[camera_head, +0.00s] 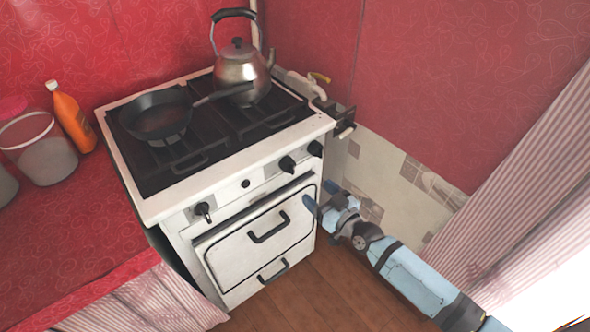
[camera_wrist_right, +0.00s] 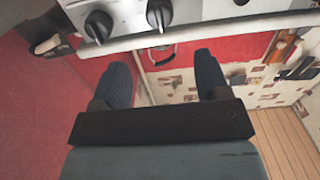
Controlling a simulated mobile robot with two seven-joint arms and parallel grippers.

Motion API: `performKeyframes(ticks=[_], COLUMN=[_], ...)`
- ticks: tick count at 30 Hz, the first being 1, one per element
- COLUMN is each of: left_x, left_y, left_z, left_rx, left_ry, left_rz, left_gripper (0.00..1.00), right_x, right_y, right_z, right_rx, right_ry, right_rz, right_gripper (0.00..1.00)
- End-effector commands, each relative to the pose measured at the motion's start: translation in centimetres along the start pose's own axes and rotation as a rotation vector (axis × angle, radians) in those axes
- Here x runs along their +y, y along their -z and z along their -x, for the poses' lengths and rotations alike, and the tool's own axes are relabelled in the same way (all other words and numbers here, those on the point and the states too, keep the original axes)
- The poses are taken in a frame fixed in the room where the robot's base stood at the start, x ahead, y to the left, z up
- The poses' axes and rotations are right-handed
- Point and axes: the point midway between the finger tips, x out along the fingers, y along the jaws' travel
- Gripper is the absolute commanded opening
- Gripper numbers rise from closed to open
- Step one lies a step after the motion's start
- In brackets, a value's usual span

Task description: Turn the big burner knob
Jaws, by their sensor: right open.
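The white stove (camera_head: 165,205) has dark knobs along its front panel. One knob (camera_head: 203,209) is at the left end, a smaller round one (camera_head: 245,183) is near the middle, and two larger ones (camera_head: 287,163) and (camera_head: 315,149) are at the right. In the right wrist view two black knobs with pale pointer marks, the left one (camera_wrist_right: 99,26) and the right one (camera_wrist_right: 160,14), show beyond the fingers. My right gripper (camera_head: 320,196) is open and empty, low in front of the stove's right end, apart from the knobs. My left gripper is not in view.
A frying pan (camera_head: 158,117) and a kettle (camera_head: 240,70) stand on the stove top. The oven door handle (camera_head: 269,231) juts out below the knobs. A red counter (camera_head: 60,230) with an orange bottle (camera_head: 70,118) adjoins on the left. Open floor (camera_head: 320,295) lies in front.

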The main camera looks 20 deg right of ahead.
Motion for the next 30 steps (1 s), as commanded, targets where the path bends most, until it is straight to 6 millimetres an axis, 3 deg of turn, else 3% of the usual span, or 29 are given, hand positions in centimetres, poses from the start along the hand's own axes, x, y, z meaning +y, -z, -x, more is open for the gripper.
performKeyframes(ticks=[9,15,21,29,30], left_x=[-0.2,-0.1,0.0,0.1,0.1], left_y=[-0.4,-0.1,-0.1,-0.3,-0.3], left_z=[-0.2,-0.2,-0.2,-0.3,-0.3], left_rx=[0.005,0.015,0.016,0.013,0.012], left_ry=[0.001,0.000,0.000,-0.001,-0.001], left_rz=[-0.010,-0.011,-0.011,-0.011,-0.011], left_gripper=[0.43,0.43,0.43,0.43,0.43], right_x=[0.0,0.0,0.0,0.0,0.0], right_y=[0.0,-0.1,0.0,0.0,0.0], right_z=[-7.0,-10.0,-11.2,-11.2,-11.2], right_rx=[0.002,0.000,-0.001,-0.001,-0.001], right_ry=[-0.001,0.000,0.000,0.000,0.000], right_rz=[0.000,0.000,0.001,0.001,0.001], right_gripper=[0.69,0.69,0.69,0.69,0.62])
